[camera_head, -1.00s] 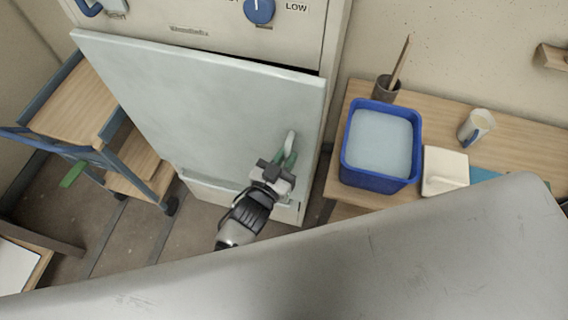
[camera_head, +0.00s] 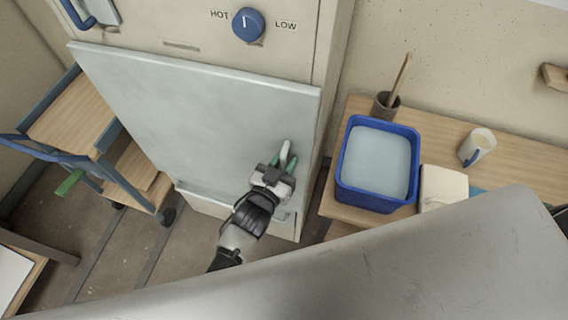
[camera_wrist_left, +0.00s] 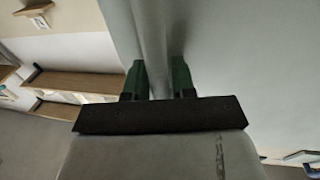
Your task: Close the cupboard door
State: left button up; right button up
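The cupboard door (camera_head: 190,115) is a pale grey panel on the front of a cream cabinet, below a blue HOT/LOW knob. In the head view it looks flush or nearly flush with the cabinet front; I cannot tell if a small gap is left. A pale upright handle (camera_head: 285,151) stands on its right part. My left gripper (camera_head: 283,161) has its dark green fingers on both sides of this handle. In the left wrist view the grey handle bar (camera_wrist_left: 155,50) runs between the fingers, which look closed on it. My right gripper is not in view.
A blue-framed wooden cart (camera_head: 75,115) stands left of the cabinet. Floor is free between them.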

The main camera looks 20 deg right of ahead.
pick_arm(q)
jog(key=shift+f, duration=0.2)
jog(key=shift+s+a+f, duration=0.15)
jog(key=shift+a, duration=0.1)
jog(key=b+v, duration=0.1)
jog(key=v, duration=0.9)
jog(key=shift+s+r+b, duration=0.25)
jog(key=shift+b, duration=0.1)
